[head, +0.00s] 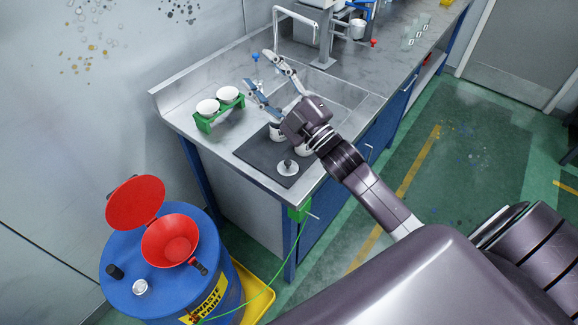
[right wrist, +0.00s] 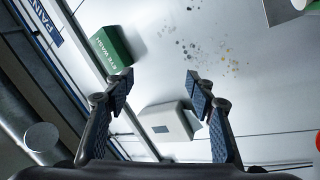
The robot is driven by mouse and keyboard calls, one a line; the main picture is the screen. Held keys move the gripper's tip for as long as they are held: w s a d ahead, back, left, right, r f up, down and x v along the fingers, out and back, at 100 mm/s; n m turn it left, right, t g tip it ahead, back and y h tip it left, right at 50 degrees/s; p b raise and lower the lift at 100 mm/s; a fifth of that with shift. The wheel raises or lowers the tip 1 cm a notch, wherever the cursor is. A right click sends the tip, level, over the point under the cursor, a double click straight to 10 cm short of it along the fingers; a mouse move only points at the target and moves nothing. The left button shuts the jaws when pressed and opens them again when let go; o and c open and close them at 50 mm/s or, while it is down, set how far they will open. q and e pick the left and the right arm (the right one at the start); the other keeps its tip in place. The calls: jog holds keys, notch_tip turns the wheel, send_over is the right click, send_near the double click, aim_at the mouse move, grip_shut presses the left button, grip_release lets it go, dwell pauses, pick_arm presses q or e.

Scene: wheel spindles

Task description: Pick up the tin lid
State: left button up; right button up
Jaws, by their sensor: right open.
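A pale round piece (head: 288,168) with a small raised part on top lies near the front of the dark mat (head: 258,158); it looks like the tin lid, but it is small here. A white tin (head: 276,134) stands on the mat behind it, partly hidden by my right gripper. My right gripper (head: 263,71) is open and empty above the bench, its fingers pointing toward the back wall, away from the pale piece. In the right wrist view its fingers (right wrist: 158,80) are spread with nothing between them. My left gripper is not in view.
A green rack (head: 219,113) with two white cups stands left of the mat. A tap (head: 296,22) rises at the bench's back. A blue drum (head: 168,285) with a red funnel stands front left. The right wrist view shows a green eye wash box (right wrist: 112,48) and a grey box (right wrist: 167,125).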

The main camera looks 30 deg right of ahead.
jog(key=s+a+r+n+g+y+b, duration=0.1)
jog(key=s+a+r+n+g+y, duration=0.2)
jog(key=a+n+g+y, duration=0.55)
jog(key=s+a+r+n+g+y, duration=0.3)
jog(key=a+n+y, duration=0.55)
jog(key=n, duration=0.65)
jog(key=s+a+f+n+g+h, duration=0.2)
jog(key=a+f+n+g, duration=0.1)
jog(key=a+n+g, duration=0.25)
jog(key=n+g+h+b, duration=0.3)
jog(key=n+h, duration=0.7)
jog(key=h, duration=1)
send_over(290, 166)
jog(key=p, duration=0.1)
notch_tip(290, 166, down, 22)
jog(key=g, duration=0.1)
notch_tip(290, 166, down, 7)
jog(key=p, duration=0.3)
jog(key=shift+s+r, duration=0.1)
jog(key=shift+r, duration=0.1)
jog(key=shift+f, duration=0.65)
jog(key=shift+a, duration=0.1)
jog(key=c, duration=0.9)
